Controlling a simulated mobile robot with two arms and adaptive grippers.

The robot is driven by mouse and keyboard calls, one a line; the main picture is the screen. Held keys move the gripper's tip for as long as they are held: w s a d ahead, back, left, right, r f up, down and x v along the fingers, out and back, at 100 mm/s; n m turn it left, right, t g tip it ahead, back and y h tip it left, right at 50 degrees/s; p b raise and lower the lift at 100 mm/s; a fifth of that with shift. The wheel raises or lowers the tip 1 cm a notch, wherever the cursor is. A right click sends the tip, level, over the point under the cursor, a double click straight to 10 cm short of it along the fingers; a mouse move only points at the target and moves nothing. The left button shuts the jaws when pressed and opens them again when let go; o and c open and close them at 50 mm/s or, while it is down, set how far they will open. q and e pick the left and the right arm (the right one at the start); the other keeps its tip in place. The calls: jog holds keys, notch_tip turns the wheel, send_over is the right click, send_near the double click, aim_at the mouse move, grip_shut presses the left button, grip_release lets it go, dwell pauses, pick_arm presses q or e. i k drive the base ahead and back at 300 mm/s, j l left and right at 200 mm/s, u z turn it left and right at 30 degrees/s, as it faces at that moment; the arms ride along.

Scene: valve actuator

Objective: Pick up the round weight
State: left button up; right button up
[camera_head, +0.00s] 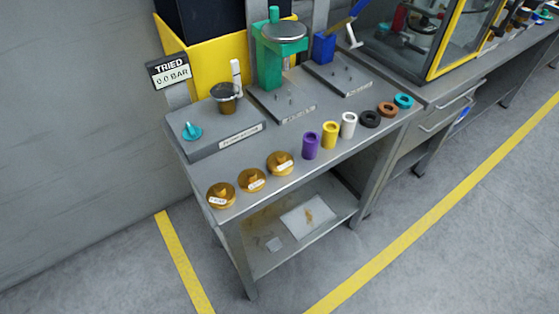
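Three round brass-coloured weights with small white labels lie in a row along the front left of the grey workbench (335,153). The left weight (221,196) is nearest the bench's left corner. The middle weight (251,180) lies beside it, and the right weight (281,163) is closest to the purple cylinder. The label writing is too small to read surely. Neither of my grippers shows in the head view, and nothing touches the weights.
Purple (311,146), yellow (330,135) and white (348,125) cylinders and several rings (370,119) continue the row rightward. Behind stand a grey block with a dark cup (227,97), a green press (269,60) and a blue device (324,47). Floor in front is clear.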

aim_at(278, 163)
jog(key=u, duration=0.8)
jog(key=i+l+u, duration=0.1)
jog(key=l+u, duration=0.65)
jog(key=l, duration=0.25)
jog(key=k+l+u, duration=0.1)
jog(key=l+u, duration=0.3)
jog(key=k+l+u, duration=0.1)
jog(key=l+u, duration=0.25)
jog(key=l, duration=0.2)
